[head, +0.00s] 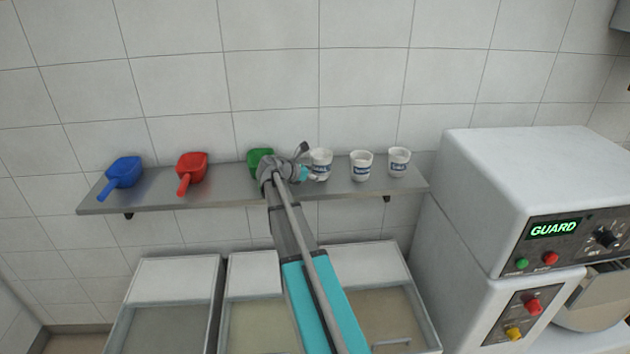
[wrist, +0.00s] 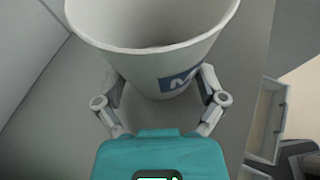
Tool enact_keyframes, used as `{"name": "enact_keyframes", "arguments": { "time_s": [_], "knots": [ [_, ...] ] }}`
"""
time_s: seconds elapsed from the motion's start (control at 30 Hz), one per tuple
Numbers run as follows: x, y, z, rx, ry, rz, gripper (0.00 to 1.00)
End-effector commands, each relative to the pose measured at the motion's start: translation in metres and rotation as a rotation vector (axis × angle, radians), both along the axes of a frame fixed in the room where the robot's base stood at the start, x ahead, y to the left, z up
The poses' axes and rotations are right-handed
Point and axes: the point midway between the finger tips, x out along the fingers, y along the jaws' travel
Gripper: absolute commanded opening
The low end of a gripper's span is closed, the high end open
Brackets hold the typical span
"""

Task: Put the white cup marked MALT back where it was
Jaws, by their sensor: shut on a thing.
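A white cup (head: 321,160) with a blue label is at the shelf (head: 230,193), right of my arm's end. In the wrist view the white cup (wrist: 150,38) stands upright between my fingers, and its blue label shows an M; the rest of the word is turned out of sight. My gripper (wrist: 160,90) is shut on this cup, one finger on each side. In the head view my gripper (head: 305,173) is partly hidden by my wrist. I cannot tell whether the cup's base touches the shelf.
Two more white labelled cups, a middle one (head: 361,166) and a right one (head: 398,162), stand to the right. A blue scoop (head: 124,170), a red scoop (head: 192,165) and a partly hidden green scoop (head: 258,158) lie to the left.

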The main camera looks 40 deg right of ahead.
Motion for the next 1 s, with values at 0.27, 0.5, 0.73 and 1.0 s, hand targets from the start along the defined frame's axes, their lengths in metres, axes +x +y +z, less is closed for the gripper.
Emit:
{"name": "enact_keyframes", "arguments": {
  "time_s": [0.27,0.5,0.73,1.0],
  "knots": [
    [-0.0003,-0.0005,-0.0048,0.000,0.000,-0.001,0.42],
    [-0.0005,-0.0008,-0.0064,0.000,0.000,-0.001,0.42],
    [-0.0006,-0.0010,-0.0080,0.000,-0.001,-0.001,1.00],
    [-0.0007,-0.0013,-0.0079,0.000,0.000,-0.002,1.00]
  ]
}}
